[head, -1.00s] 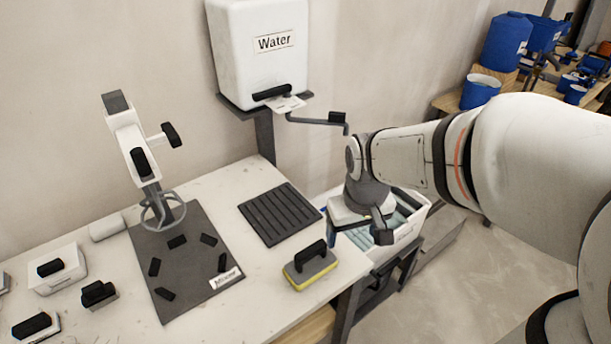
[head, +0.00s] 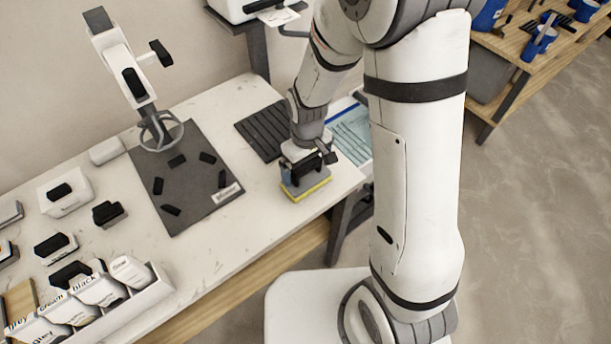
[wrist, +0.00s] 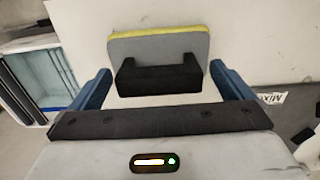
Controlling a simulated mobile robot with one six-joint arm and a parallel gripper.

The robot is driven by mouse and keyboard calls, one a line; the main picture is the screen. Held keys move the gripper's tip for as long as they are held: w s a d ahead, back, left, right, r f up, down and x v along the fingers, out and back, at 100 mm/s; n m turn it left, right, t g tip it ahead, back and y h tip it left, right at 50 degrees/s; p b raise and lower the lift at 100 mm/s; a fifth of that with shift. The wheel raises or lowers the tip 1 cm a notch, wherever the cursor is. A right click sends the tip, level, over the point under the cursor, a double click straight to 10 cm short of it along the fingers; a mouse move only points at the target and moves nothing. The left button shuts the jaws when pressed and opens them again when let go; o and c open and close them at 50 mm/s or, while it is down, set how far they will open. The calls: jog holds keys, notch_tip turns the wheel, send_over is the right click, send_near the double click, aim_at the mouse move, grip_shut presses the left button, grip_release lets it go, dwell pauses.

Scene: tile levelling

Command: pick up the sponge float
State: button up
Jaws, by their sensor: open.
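The sponge float (head: 309,188) lies on the white worktable near its front right edge. It has a yellow sponge layer, a grey plate and a black handle. My gripper (head: 302,171) is right above it in the head view, and it partly hides the float. In the wrist view the float's black handle (wrist: 159,76) lies between my two blue fingers (wrist: 160,88), with a gap on both sides. The gripper is open and holds nothing.
A black ribbed mat (head: 262,131) lies just behind the gripper. A dark mat (head: 186,185) with a mixer stand (head: 128,72) is to the left. A bin with blue contents (head: 350,135) is beyond the table's right end. Open table lies in front of the dark mat.

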notch_tip(320, 180, down, 2)
jog(key=shift+f, duration=0.1)
jog(key=shift+c, duration=0.6)
jog(key=c, duration=1)
